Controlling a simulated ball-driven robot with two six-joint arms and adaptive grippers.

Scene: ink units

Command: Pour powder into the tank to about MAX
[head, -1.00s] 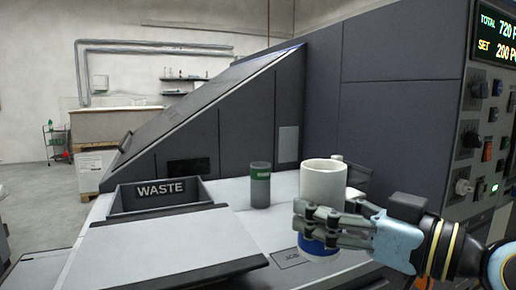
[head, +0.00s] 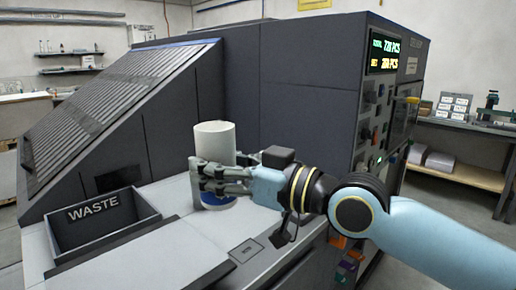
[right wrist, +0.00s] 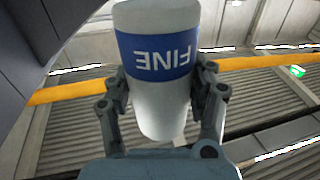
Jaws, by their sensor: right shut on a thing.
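A white canister (head: 215,140) with a blue band near its lower part stands about upright in my right gripper (head: 220,178). In the right wrist view the canister (right wrist: 160,108) carries a blue label reading FINE, upside down in that picture. The right gripper's fingers (right wrist: 161,85) are shut around its sides. In the head view it is in front of the dark machine, over the light worktop; I cannot tell its height above it. No powder shows. I cannot make out a tank or a MAX mark. My left gripper is not in view.
An open dark WASTE bin (head: 103,222) sits on the left of the worktop (head: 180,248). The machine's dark body (head: 285,90) rises behind, with a sloped ribbed cover (head: 85,115) at left and a control panel (head: 382,110) at right. A bench (head: 460,135) stands farther right.

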